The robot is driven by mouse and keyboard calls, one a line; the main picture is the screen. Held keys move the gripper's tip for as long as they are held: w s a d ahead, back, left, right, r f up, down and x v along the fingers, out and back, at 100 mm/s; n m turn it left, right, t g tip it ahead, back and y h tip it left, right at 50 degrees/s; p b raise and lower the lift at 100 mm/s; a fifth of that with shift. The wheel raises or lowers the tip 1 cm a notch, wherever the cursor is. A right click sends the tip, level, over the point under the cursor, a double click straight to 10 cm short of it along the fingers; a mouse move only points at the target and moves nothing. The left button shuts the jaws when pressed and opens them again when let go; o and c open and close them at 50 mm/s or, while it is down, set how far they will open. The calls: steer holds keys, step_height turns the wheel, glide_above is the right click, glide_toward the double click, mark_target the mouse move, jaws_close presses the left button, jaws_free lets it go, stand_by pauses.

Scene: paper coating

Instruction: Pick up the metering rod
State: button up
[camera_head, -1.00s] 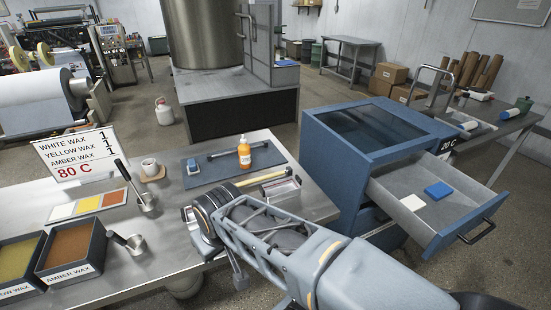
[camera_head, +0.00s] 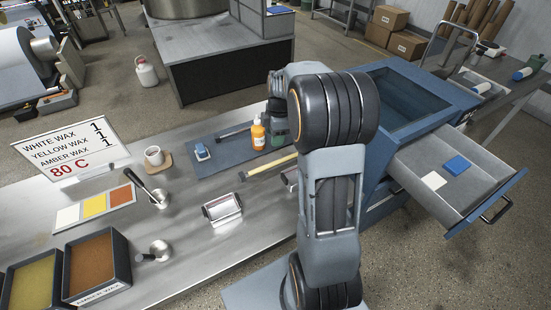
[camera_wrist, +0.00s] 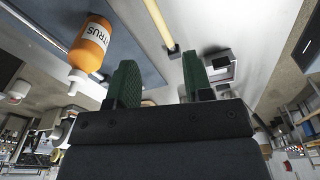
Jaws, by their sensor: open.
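My gripper (camera_wrist: 159,70) is open and empty in the wrist view, its two green pads apart. A slim dark rod (camera_head: 234,132) lies on the blue-grey mat (camera_head: 215,167) in the head view. A pale yellow rod (camera_head: 268,167) lies at the mat's front edge; it also shows in the wrist view (camera_wrist: 160,22), beyond the gap between the fingers. I cannot tell for certain which one is the metering rod. In the head view my arm hides most of my gripper, which is beside the orange bottle at the mat's right end.
The orange bottle (camera_head: 258,133) stands close to my gripper and shows large in the wrist view (camera_wrist: 91,45). A blue-and-white piece (camera_head: 202,151) lies on the mat. A metal tray (camera_head: 222,209) sits in front. The open drawer (camera_head: 470,185) juts out at right.

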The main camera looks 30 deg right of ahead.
step_height(320, 180, down, 2)
steer(key=w+d+f+n, duration=0.1)
steer(key=w+d+n, duration=0.1)
steer(key=d, duration=0.1)
steer(key=p, duration=0.2)
glide_above(276, 162)
steer(key=shift+n, duration=0.4)
steer(key=f, duration=0.7)
steer(key=shift+d, duration=0.35)
steer(key=shift+a+f+p, duration=0.15)
steer(key=shift+f+p, duration=0.35)
steer(key=shift+f, duration=0.95)
steer(key=shift+a+f+p, duration=0.1)
steer(key=shift+f+p, duration=0.35)
steer(key=shift+f, duration=0.95)
jaws_close()
